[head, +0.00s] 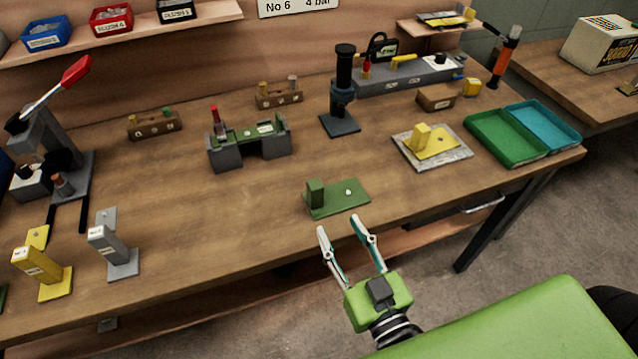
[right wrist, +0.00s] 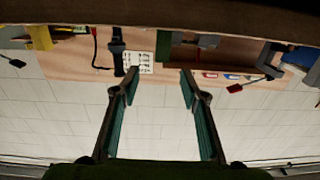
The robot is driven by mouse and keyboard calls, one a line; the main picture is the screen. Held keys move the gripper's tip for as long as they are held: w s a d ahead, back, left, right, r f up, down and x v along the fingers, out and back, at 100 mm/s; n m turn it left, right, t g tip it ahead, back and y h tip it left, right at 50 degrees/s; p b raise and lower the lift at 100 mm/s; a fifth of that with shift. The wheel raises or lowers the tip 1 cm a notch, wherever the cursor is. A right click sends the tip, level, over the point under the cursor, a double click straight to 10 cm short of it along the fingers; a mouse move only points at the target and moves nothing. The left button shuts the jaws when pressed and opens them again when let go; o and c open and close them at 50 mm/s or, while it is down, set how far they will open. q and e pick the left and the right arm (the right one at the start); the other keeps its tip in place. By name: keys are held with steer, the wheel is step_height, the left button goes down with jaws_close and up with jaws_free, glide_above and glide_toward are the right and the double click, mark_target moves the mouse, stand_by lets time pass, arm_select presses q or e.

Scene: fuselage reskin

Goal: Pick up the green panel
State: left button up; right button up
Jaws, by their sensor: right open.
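The green panel (head: 348,196) lies flat near the front edge of the wooden bench, with an upright green block on its left part and a small light spot on its plate. My right gripper (head: 339,226) is open and empty. In the head view its fingertips appear just in front of the panel's near edge, apart from it. In the right wrist view, which looks upside down, the spread fingers (right wrist: 160,75) have nothing between them. A dark green part shows beyond them there, but I cannot tell whether it is this panel. My left gripper is not in view.
A grey fixture (head: 222,157) behind holds another green piece. A yellow piece on a grey plate (head: 458,157) is at right, beside a green tray (head: 490,152) and a blue tray (head: 568,136). Yellow (head: 56,287) and grey (head: 122,262) pieces stand at left. Bench around the panel is clear.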

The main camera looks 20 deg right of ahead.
mark_target(318, 195)
steer(key=w, duration=0.1)
steer(key=w+p, duration=0.1)
steer(key=w, duration=0.1)
steer(key=shift+w+a+r, duration=0.15)
steer(key=shift+w+r, duration=0.15)
steer(key=shift+r, duration=0.05)
steer(key=w, duration=0.3)
steer(key=shift+w+a+f+p, duration=0.1)
steer(key=shift+w+f+p, duration=0.15)
steer(key=shift+p, duration=0.15)
steer(key=shift+w, duration=0.15)
steer(key=shift+w+a+p, duration=0.15)
steer(key=shift+w+p, duration=0.15)
steer(key=shift+w, duration=0.35)
steer(key=w, duration=0.2)
steer(key=w+p, duration=0.1)
steer(key=shift+w+a+f, duration=0.2)
steer(key=shift+a, duration=0.1)
steer(key=shift+w, duration=0.25)
steer(key=shift+c, duration=0.8)
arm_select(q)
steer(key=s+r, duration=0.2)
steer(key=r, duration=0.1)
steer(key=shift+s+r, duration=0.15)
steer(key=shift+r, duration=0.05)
arm_select(e)
jaws_close()
